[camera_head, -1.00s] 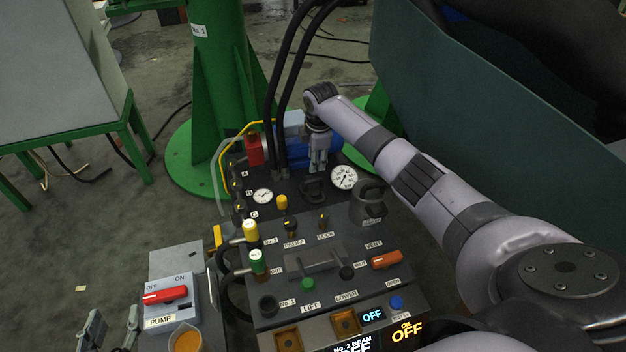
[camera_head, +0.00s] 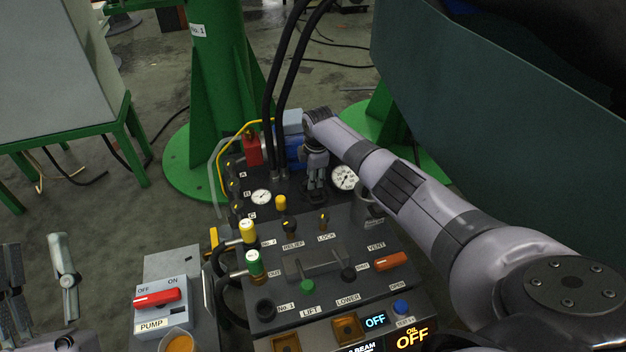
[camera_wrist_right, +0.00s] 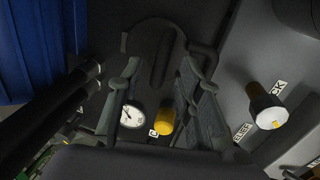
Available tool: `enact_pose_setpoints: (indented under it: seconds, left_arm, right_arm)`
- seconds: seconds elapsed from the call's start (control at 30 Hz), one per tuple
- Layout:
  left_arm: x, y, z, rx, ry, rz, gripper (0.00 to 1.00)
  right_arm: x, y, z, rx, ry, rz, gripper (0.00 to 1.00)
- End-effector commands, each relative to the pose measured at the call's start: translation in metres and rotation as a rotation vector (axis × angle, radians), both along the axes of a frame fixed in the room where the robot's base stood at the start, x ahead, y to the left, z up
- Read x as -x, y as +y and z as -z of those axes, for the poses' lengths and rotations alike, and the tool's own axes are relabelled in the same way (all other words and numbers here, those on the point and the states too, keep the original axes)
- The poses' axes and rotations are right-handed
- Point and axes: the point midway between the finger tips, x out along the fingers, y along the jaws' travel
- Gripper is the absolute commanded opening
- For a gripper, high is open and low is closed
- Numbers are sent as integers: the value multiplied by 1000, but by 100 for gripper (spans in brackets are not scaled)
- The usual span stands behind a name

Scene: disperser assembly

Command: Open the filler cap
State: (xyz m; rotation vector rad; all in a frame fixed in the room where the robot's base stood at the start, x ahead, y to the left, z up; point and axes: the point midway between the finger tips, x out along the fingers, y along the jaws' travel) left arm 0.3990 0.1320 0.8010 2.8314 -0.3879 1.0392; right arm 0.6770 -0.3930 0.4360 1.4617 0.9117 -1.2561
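The filler cap appears to be the round black cap with a raised bar (camera_wrist_right: 156,38) in the right wrist view. It sits between the fingertips of my right gripper (camera_wrist_right: 163,64). The fingers stand apart on either side of the bar, with gaps visible. In the head view, my right gripper (camera_head: 316,196) points down at the rear of the black control panel, beside a pressure gauge, and hides most of the cap. I cannot tell whether a finger touches the cap's rim. My left gripper (camera_head: 36,242) is at the lower left, fingers spread, empty.
A large gauge (camera_head: 345,177) stands close right of my right gripper, and black hoses (camera_head: 271,110) rise on its left. Knobs, including a yellow one (camera_head: 281,202), lie in front. A pump switch box (camera_head: 160,315) and a cup of amber liquid (camera_head: 180,343) are at front left.

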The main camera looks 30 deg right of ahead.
Motion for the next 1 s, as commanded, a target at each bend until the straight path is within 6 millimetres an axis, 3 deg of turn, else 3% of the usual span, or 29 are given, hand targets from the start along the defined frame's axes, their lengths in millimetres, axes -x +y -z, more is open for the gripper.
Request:
enact_pose_setpoints:
  seconds: [0.23, 0.57, 1.0]
  left_arm:
    - [17, 2, -15, 37, -123, 8, 42]
    - [19, 2, -18, 40, -135, 7, 42]
    - [19, 2, -17, 40, -133, 7, 42]
  right_arm:
    - [-2, 0, 8, 0, 0, 0, 33]
    - [-2, 0, 9, 0, 0, -1, 32]
    - [-2, 0, 9, 0, 0, 0, 3]
